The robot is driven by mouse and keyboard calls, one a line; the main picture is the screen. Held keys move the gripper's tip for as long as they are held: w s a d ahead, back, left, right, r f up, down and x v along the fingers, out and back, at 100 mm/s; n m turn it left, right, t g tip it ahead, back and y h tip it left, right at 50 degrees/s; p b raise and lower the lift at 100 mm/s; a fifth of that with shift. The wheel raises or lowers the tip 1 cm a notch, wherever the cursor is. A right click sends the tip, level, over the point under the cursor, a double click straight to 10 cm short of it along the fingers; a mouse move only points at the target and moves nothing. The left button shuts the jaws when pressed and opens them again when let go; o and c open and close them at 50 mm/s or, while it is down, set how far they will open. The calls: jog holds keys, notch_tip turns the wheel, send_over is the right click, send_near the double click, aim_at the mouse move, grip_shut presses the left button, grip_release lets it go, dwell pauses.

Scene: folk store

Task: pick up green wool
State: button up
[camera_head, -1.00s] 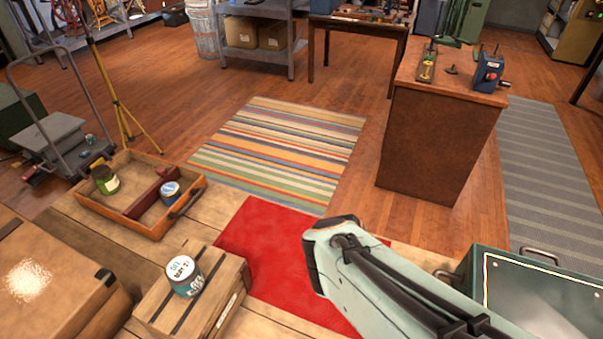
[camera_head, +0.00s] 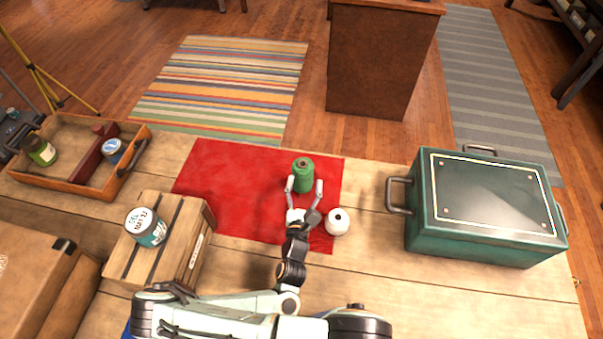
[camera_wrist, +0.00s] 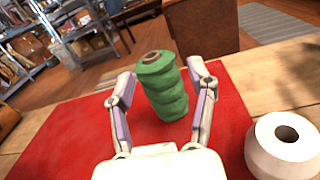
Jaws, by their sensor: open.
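The green wool (camera_head: 303,175) is an upright spool standing on the red mat (camera_head: 225,170), near the mat's far right part. It also shows in the wrist view (camera_wrist: 162,88), just ahead of and between the fingers, with its brown core on top. My gripper (camera_head: 305,187) is open and empty, low over the mat. One finger is on each side of the near part of the spool. I cannot tell whether either finger touches it.
A white spool (camera_head: 337,222) stands close to the right of my gripper. A green metal case (camera_head: 485,255) is farther right. A wooden crate (camera_head: 195,262) bearing a teal jar (camera_head: 145,228) stands left. An open wooden tray (camera_head: 75,190) with jars is at the far left.

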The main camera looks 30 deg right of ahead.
aim_at(302, 170)
jog(key=shift+s+a+f+n+t+y, duration=0.15)
jog(key=shift+f+n+t+y, duration=0.15)
jog(key=shift+n, duration=0.4)
jog(key=shift+w+a, duration=0.2)
jog(key=x, duration=0.6)
jog(key=shift+w, duration=0.3)
grip_shut()
